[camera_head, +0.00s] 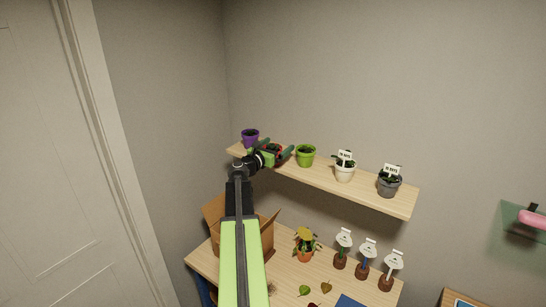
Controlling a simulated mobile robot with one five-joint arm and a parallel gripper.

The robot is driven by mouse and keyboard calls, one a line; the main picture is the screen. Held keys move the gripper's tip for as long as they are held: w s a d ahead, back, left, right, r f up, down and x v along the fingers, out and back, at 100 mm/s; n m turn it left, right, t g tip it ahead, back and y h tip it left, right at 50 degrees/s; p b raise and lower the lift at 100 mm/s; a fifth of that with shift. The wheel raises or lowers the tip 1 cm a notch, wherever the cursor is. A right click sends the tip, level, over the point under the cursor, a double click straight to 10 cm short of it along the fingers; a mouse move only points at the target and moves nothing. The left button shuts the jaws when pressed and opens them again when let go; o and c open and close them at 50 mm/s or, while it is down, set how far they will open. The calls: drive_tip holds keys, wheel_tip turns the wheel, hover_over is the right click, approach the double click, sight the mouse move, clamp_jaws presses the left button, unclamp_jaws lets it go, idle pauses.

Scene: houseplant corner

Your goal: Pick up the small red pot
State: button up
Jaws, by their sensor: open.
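The small red pot (274,161) stands on the wooden wall shelf, second from the left, with dark soil or leaves at its top. My gripper (275,153) is at the red pot, with its green and dark fingers spread on both sides of it. My arm comes up from the bottom of the view and hides part of the pot. The jaws are open; I cannot tell whether they touch the pot.
On the shelf (325,184), a purple pot (250,136) is close on the left and a green pot (306,157) close on the right. A white pot (345,173) and a grey pot (388,187) stand farther right. Below, a table holds a cardboard box (214,210) and plants.

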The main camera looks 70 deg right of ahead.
sight(278, 149)
drive_tip(key=shift+a, duration=0.15)
drive_tip(key=shift+c, duration=0.8)
drive_tip(key=c, duration=1.5)
drive_tip(key=shift+r, duration=0.1)
drive_tip(key=shift+r+p, duration=0.6)
drive_tip(key=shift+p, duration=0.05)
drive_tip(key=r+p, duration=0.4)
drive_tip(key=shift+s+a, duration=0.15)
drive_tip(key=shift+s, duration=0.05)
drive_tip(key=shift+s+a+r+p, duration=0.9)
drive_tip(key=shift+s+r+p, duration=0.05)
drive_tip(key=shift+s, duration=0.65)
drive_tip(key=shift+s+a+r+p, duration=0.85)
drive_tip(key=shift+s+r+p, duration=0.1)
drive_tip(key=shift+s, duration=0.7)
drive_tip(key=shift+s+a+r+p, duration=0.9)
drive_tip(key=shift+s+p, duration=0.05)
drive_tip(key=shift+s, duration=0.65)
